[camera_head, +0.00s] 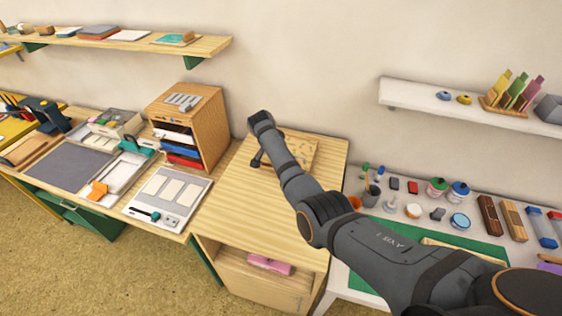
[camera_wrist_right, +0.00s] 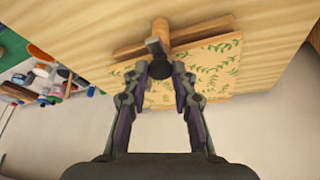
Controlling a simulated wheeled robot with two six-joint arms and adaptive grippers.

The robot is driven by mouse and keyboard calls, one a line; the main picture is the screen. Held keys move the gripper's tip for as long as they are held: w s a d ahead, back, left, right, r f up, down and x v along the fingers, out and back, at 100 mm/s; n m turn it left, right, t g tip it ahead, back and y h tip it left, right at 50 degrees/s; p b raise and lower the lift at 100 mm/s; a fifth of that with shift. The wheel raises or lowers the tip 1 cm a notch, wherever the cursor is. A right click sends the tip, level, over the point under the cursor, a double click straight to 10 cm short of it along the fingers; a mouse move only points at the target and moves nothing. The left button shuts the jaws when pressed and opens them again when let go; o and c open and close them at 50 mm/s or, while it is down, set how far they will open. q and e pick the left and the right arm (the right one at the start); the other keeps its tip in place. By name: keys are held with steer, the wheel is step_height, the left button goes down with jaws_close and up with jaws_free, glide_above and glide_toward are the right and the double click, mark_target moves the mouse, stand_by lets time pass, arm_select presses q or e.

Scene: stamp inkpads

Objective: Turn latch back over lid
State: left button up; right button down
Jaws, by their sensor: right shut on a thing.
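A wooden box with a leaf-patterned lid (camera_head: 302,150) lies on the light wood cabinet top, partly hidden behind my right arm. In the right wrist view the patterned lid (camera_wrist_right: 205,66) shows behind the fingers, with a wooden strip along its edge. The latch (camera_wrist_right: 154,46) is a small grey piece by a round wooden post (camera_wrist_right: 160,28) at that edge. My right gripper (camera_wrist_right: 160,70) is shut on the latch's dark end. In the head view my right gripper (camera_head: 257,158) is small beside the box. My left gripper is out of view.
A wooden cabinet with trays (camera_head: 190,125) stands left of the box. A white table (camera_head: 508,240) with inkpads, bottles and a green mat lies to the right. The front of the cabinet top (camera_head: 255,215) is clear.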

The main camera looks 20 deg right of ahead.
steer(key=shift+w+r, duration=0.1)
steer(key=shift+r, duration=0.05)
stand_by(0.3)
steer(key=c, duration=1.1)
jaws_free()
steer(key=v, duration=1.2)
steer(key=shift+a, duration=0.1)
